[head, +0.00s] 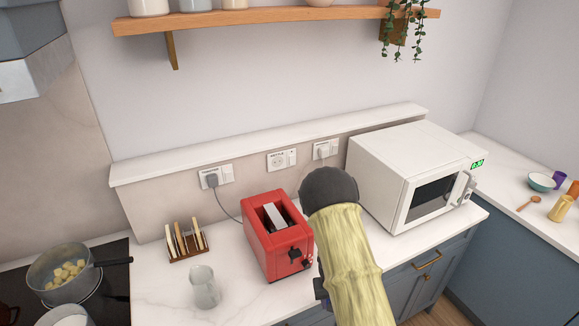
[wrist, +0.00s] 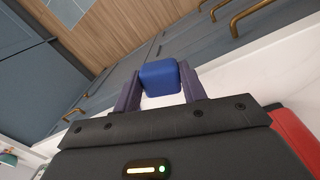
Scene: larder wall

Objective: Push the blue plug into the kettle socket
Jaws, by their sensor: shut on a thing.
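The blue plug (wrist: 160,74) shows in the wrist view between the two dark fingers of my gripper (wrist: 160,88), which is shut on it. The plug's pins are not visible. The kettle socket (head: 281,160) is the middle wall plate in the head view, with lettering above its holes and nothing plugged into it. In the head view my arm hides most of the gripper, low beside the toaster and well away from the socket. The plug cannot be made out there.
The red toaster (head: 276,238) stands below the kettle socket; its lead runs to a grey plug in the left socket (head: 215,178). The right socket (head: 326,149) is by the white microwave (head: 414,178).

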